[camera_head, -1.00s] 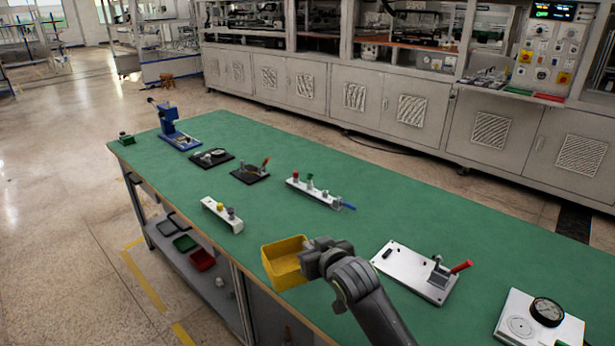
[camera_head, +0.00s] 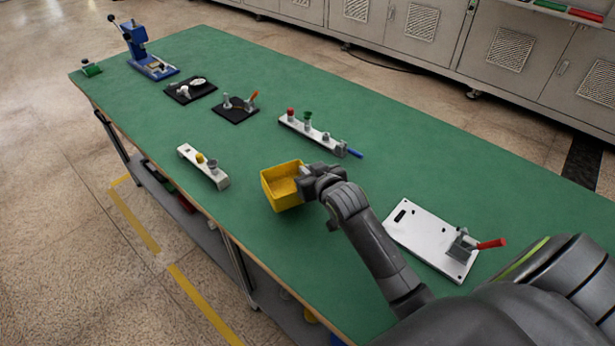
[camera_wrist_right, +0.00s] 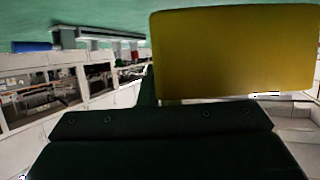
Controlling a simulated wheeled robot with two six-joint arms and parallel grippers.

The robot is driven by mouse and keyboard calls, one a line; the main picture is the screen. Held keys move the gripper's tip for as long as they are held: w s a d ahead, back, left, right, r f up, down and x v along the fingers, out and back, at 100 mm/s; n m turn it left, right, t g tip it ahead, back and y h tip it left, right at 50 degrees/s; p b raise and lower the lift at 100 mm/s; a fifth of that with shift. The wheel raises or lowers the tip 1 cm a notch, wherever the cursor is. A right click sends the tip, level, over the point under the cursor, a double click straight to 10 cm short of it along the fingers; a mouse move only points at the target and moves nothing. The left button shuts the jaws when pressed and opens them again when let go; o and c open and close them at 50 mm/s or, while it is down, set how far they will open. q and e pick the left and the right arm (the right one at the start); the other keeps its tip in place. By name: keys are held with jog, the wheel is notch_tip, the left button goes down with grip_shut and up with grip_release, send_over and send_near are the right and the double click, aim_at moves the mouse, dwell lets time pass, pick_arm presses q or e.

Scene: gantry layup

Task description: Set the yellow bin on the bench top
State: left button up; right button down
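The yellow bin (camera_head: 283,187) is upright and open at the top, over the near half of the green bench top (camera_head: 240,140). My right gripper (camera_head: 308,182) is at the bin's right wall and appears shut on it. Whether the bin's base touches the bench or is slightly above it I cannot tell. In the right wrist view the yellow bin (camera_wrist_right: 235,50) fills the upper right, in front of the dark gripper body; the fingertips are hidden there. My left gripper is not in view.
A white fixture with yellow and grey knobs (camera_head: 203,166) lies left of the bin. A white rail with coloured pegs (camera_head: 318,134) lies behind it. A white plate with a red-handled clamp (camera_head: 432,238) lies to the right. Green surface around the bin is clear.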

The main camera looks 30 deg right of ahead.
jog(key=shift+f, duration=1.7)
jog(key=shift+f, duration=0.1)
jog(key=c, duration=1.7)
grip_release()
jog(key=shift+r, duration=0.2)
jog(key=shift+s, duration=0.3)
jog(key=v, duration=1.1)
jog(key=shift+s, duration=0.15)
